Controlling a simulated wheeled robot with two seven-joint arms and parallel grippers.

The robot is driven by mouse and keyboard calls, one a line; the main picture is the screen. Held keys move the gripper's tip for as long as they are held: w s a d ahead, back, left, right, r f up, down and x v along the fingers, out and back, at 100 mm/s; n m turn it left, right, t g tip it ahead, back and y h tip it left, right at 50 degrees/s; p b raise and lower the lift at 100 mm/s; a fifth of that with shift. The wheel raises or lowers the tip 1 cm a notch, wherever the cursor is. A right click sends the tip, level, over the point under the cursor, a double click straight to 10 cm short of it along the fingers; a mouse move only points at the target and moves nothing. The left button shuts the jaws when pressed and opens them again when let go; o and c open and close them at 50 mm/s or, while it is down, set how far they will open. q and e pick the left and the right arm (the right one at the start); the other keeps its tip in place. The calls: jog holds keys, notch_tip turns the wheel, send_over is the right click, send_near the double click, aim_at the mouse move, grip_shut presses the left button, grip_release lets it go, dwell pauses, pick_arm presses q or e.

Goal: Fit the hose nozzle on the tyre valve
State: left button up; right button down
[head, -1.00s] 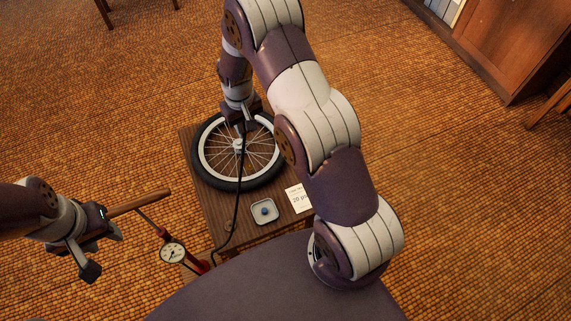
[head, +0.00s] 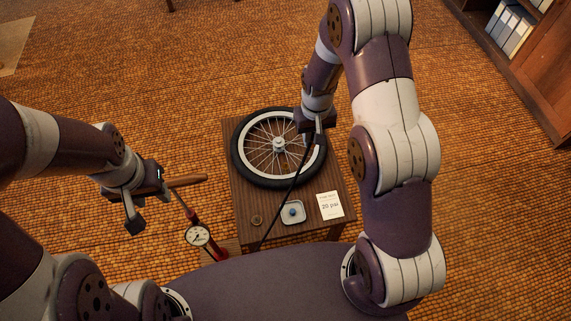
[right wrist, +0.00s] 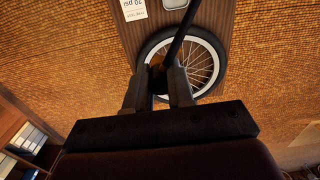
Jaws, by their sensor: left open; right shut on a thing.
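The wheel with its black tyre (head: 240,165) lies flat on a small wooden table; it also shows in the right wrist view (right wrist: 214,60). I cannot make out the valve. My right gripper (head: 311,139) is over the right side of the wheel, shut on the end of the black hose (head: 287,195). The nozzle is mostly hidden between the fingers (right wrist: 164,76). The hose (right wrist: 178,40) runs across the table toward the red pump (head: 217,246). My left gripper (head: 142,210) is open beside the pump's wooden handle (head: 188,181); I cannot tell whether they touch.
On the table (head: 238,203) are a small dish (head: 286,220) with a blue thing in it, a card reading 20 psi (head: 330,205) and a small round brown thing (head: 257,220). The pump's gauge (head: 197,235) stands left of the table. A shelf (head: 540,80) is at the upper right.

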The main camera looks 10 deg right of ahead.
jog(key=shift+r, duration=0.5)
pick_arm(q)
jog(key=shift+r, duration=0.35)
pick_arm(e)
jog(key=shift+f, duration=0.1)
pick_arm(q)
jog(key=shift+f, duration=0.25)
pick_arm(e)
send_over(285, 164)
jog(key=shift+f, duration=0.1)
pick_arm(q)
notch_tip(285, 164, down, 18)
jog(key=b, duration=1.8)
jog(key=shift+r, duration=0.15)
pick_arm(e)
notch_tip(285, 164, down, 27)
jog(key=shift+r, duration=0.1)
pick_arm(q)
jog(key=shift+f+b, duration=1.1)
jog(key=shift+b, duration=0.05)
pick_arm(e)
jog(key=shift+f, duration=1.35)
pick_arm(q)
jog(key=shift+r, duration=0.1)
pick_arm(e)
jog(key=c, duration=0.9)
grip_release()
